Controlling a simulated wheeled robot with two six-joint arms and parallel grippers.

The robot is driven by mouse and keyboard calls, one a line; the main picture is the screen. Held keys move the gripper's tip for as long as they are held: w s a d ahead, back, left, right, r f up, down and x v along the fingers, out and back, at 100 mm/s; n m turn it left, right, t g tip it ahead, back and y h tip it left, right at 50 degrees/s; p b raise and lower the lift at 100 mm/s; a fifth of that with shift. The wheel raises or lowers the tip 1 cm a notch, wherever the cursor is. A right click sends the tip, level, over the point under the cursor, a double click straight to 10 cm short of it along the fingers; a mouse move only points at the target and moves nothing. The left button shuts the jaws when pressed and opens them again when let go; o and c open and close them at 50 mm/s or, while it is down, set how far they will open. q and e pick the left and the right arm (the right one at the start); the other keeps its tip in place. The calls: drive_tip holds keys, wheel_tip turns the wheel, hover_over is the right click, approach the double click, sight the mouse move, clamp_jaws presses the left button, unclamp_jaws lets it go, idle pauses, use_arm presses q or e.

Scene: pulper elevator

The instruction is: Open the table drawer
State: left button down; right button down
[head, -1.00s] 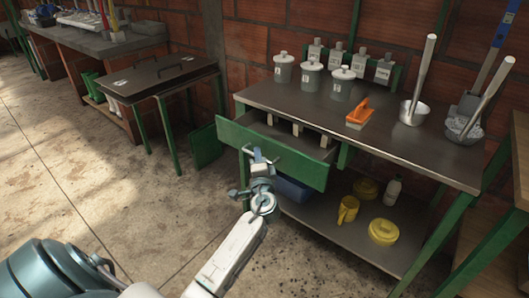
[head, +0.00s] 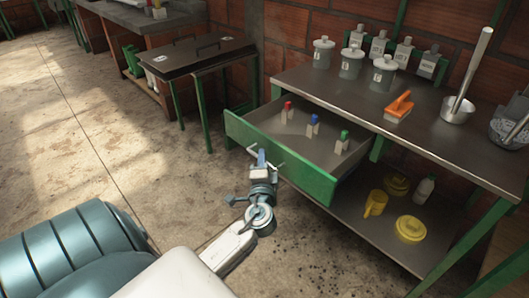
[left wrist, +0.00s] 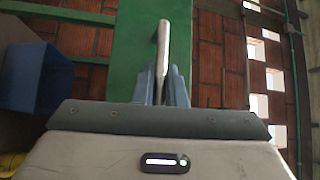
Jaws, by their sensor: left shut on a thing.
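The green-fronted table drawer (head: 285,160) is pulled well out from under the metal-topped table (head: 420,118). Inside it stand a red-topped piece (head: 287,112), a blue-topped piece (head: 312,126) and a green-topped piece (head: 342,143). My left gripper (head: 262,160) is at the drawer front, shut on the drawer handle. In the left wrist view the handle (left wrist: 163,45) stands between the gripper's two fingers (left wrist: 162,85), against the green drawer front (left wrist: 128,60). My right gripper is not in view.
On the table stand lidded jars (head: 351,63), an orange-handled tool (head: 398,106) and a mortar with pestle (head: 457,109). Yellow items (head: 410,229) and a white bottle (head: 424,190) are on the lower shelf. The floor (head: 110,150) left of the drawer is clear.

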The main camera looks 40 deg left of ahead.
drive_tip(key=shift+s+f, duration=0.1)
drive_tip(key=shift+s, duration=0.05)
use_arm(q)
drive_tip(key=c, duration=1.6)
unclamp_jaws()
drive_tip(key=shift+o, duration=0.5)
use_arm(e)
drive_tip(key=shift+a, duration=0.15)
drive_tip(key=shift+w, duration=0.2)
